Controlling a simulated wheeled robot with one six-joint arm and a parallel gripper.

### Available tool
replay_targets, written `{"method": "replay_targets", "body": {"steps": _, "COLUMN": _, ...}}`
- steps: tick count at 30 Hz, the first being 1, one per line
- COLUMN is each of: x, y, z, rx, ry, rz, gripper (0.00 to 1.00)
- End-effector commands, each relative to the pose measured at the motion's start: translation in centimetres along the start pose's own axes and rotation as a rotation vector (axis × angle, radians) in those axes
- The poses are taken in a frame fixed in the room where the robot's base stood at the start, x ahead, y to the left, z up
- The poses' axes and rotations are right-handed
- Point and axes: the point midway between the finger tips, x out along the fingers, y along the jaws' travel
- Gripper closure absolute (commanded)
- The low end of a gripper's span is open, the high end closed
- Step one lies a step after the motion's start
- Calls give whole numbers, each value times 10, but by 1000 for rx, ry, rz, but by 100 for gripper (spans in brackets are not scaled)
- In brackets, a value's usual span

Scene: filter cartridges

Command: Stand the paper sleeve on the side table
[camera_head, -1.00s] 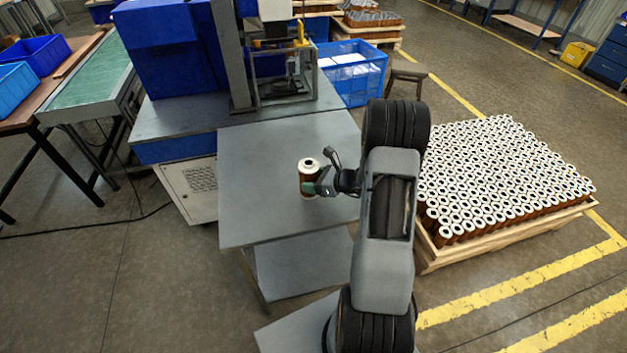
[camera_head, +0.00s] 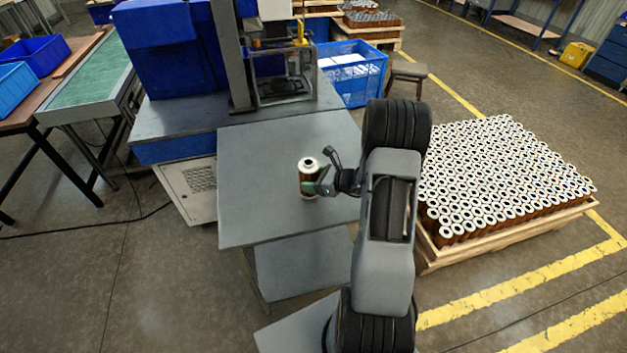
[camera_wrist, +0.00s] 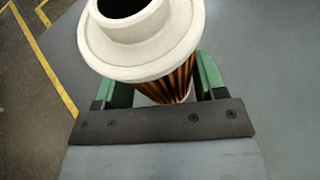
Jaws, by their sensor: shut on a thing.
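The paper sleeve (camera_head: 308,180) is a brown pleated cartridge with a white ring cap on top. It is upright over the grey side table (camera_head: 265,215), right of the tabletop's middle. Whether its base touches the tabletop is hard to tell. My gripper (camera_head: 318,187) reaches in from the right and is shut on the sleeve. In the wrist view the sleeve (camera_wrist: 140,35) sits between the two green fingers (camera_wrist: 160,85), its white cap above them. Its lower end is mostly hidden by the cap and the gripper's dark plate.
A pallet (camera_head: 480,245) of many similar cartridges stands on the floor at the right. A machine (camera_head: 285,75) on a grey bench adjoins the table's far side. A blue crate (camera_head: 352,75) stands behind. The rest of the tabletop is bare.

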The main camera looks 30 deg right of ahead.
Motion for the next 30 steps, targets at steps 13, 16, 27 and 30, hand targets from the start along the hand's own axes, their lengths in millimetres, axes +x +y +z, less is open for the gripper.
{"method": "replay_targets", "body": {"steps": 13, "x": 0, "y": 0, "z": 0, "rx": 0, "ry": 0, "rz": 0, "gripper": 62}}
{"method": "replay_targets", "body": {"steps": 16, "x": 0, "y": 0, "z": 0, "rx": 0, "ry": 0, "rz": 0, "gripper": 62}}
{"method": "replay_targets", "body": {"steps": 27, "x": 2, "y": 0, "z": -5, "rx": 0, "ry": 0, "rz": 0, "gripper": 62}}
{"method": "replay_targets", "body": {"steps": 30, "x": 3, "y": 0, "z": -6, "rx": 0, "ry": 0, "rz": 0, "gripper": 62}}
